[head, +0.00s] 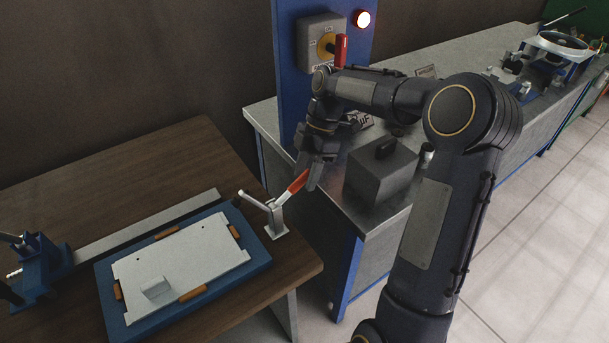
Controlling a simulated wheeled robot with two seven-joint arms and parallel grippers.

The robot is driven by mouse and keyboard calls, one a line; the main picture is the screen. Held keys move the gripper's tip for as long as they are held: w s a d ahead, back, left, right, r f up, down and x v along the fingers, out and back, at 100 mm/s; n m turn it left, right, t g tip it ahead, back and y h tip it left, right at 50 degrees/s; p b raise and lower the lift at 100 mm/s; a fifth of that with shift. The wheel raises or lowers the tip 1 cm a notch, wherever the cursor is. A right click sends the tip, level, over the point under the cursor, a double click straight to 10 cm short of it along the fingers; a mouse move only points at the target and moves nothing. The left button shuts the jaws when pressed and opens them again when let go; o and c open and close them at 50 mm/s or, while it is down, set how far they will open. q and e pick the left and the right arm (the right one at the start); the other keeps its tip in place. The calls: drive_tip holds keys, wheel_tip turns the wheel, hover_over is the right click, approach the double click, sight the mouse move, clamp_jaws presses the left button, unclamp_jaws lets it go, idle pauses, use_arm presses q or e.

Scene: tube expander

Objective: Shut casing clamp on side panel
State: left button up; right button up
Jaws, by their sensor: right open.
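The casing clamp (277,218) is a small metal toggle clamp with a red handle (294,187). It stands at the right end of the blue fixture on the wooden table, and its handle leans up to the right. Its pale arm (254,200) points up to the left, raised above the panel. The white side panel (185,257) lies flat in the blue fixture (253,268) between orange blocks. My right gripper (312,176) is at the red handle, with its fingers pointing down around or beside it; I cannot tell which. The left gripper is not in view.
A grey box with a black handle (382,170) sits on the metal bench right of my right gripper. A blue post (287,75) carries a switch box with a red lever (341,50) and a lit lamp (362,19). A blue device (42,262) stands at the table's left.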

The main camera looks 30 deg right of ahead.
drive_tip(key=shift+s+a+f, duration=0.1)
drive_tip(key=shift+a+f, duration=0.15)
drive_tip(key=shift+f, duration=0.25)
drive_tip(key=shift+c, duration=0.2)
clamp_jaws()
